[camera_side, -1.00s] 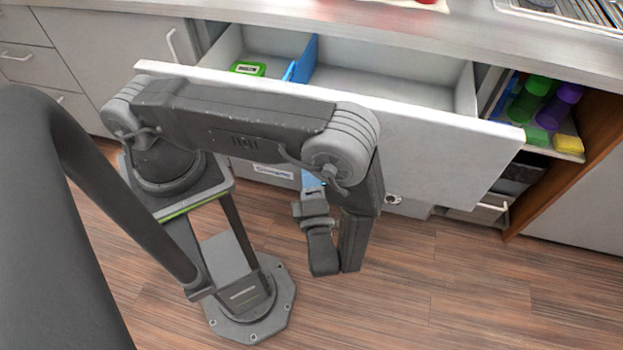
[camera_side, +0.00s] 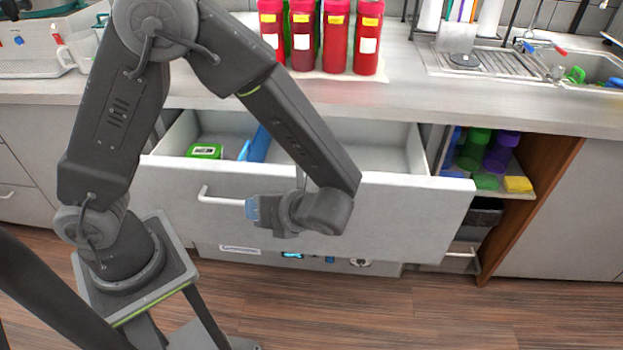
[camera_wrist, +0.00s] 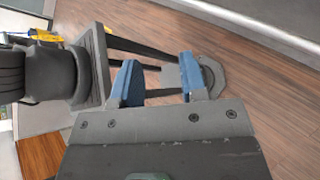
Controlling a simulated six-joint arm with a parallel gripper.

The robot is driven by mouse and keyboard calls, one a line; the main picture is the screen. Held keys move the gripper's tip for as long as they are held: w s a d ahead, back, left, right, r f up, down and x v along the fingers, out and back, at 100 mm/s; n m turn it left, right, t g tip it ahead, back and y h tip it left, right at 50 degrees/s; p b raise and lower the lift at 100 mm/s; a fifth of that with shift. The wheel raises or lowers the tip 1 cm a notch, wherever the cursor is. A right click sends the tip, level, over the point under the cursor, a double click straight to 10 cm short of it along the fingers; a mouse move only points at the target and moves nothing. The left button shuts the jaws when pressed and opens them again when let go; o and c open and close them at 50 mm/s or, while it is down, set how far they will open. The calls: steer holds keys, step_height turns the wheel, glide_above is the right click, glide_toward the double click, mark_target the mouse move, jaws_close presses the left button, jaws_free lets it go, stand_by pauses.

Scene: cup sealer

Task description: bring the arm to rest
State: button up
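My gripper (camera_side: 252,208) is in front of the open drawer (camera_side: 330,205), its blue fingertips pointing left near the right end of the drawer handle (camera_side: 215,198). From the side I cannot tell whether they touch the handle. In the wrist view my gripper (camera_wrist: 159,82) has its two blue fingers apart, with only floor and my own stand seen between them. It is open and empty.
Red bottles (camera_side: 337,36) stand on the counter (camera_side: 420,90) above. An open shelf (camera_side: 518,193) with green and purple cups is at the right. Wood floor (camera_side: 420,315) is clear in front.

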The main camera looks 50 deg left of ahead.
steer(key=s+a+r+n+t+h, duration=0.1)
steer(key=r+n+t+h, duration=0.3)
steer(key=r+n, duration=0.4)
steer(key=s+a+r+n+t+h, duration=0.1)
steer(key=s+r+n+t+h, duration=0.2)
steer(key=r+n+h, duration=0.4)
steer(key=shift+s+r+n+t, duration=0.45)
steer(key=shift+r+n, duration=0.75)
steer(key=shift+n, duration=2.1)
steer(key=shift+w+a, duration=0.1)
steer(key=shift+w, duration=0.1)
steer(key=o, duration=1)
